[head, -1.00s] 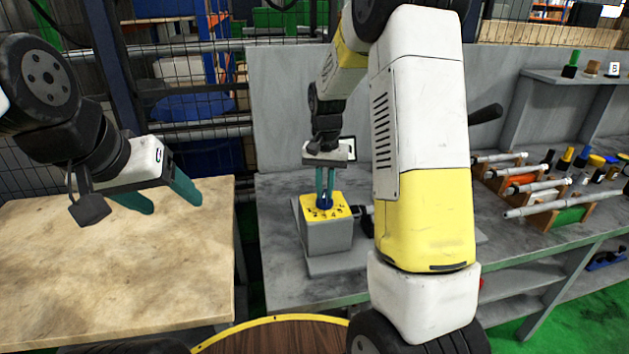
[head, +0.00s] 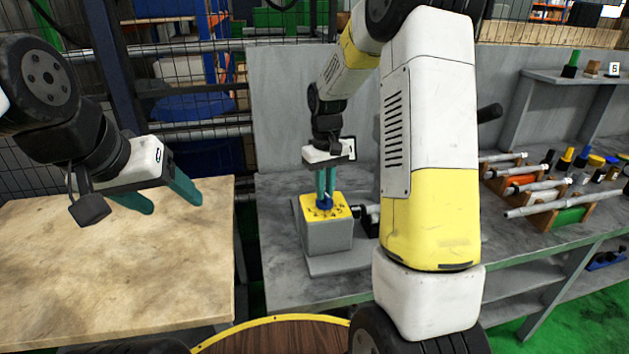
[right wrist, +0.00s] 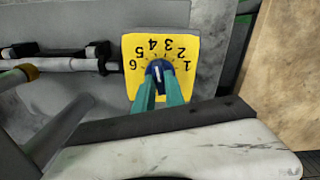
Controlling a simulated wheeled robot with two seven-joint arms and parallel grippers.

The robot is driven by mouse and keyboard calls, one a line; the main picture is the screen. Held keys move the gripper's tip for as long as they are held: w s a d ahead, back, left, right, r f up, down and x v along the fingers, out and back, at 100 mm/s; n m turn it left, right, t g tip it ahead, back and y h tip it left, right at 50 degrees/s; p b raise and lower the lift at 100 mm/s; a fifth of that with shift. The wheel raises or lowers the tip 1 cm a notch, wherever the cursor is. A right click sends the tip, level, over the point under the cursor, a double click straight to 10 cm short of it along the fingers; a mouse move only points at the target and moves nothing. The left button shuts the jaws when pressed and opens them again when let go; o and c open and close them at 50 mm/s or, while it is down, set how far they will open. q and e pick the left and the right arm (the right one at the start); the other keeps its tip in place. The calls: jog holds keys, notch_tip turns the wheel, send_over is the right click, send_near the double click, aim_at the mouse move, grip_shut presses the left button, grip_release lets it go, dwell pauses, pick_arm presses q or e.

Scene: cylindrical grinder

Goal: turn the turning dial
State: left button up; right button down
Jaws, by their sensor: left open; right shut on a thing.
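The blue turning dial (head: 325,203) sits on the yellow numbered plate (head: 341,207) on top of a grey box (head: 328,236). In the right wrist view the dial (right wrist: 158,71) has a white mark, and the plate (right wrist: 133,87) carries the numbers 1 to 6, seen upside down. My right gripper (head: 325,196) points down with its green fingers shut on the dial; the fingers (right wrist: 158,90) cover part of it. My left gripper (head: 168,199) is open and empty above the wooden table, away from the dial.
The grey box stands on a grey bench (head: 285,285). Shafts on wooden stands (head: 535,190) and small coloured parts lie on the bench at right. The wooden table (head: 110,280) at left is bare. My right arm hides the middle of the bench.

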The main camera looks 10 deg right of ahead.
dwell(0.4)
jog(key=c, duration=1.4)
grip_release()
notch_tip(320, 180, up, 8)
jog(key=shift+f, duration=0.2)
jog(key=shift+r, duration=0.15)
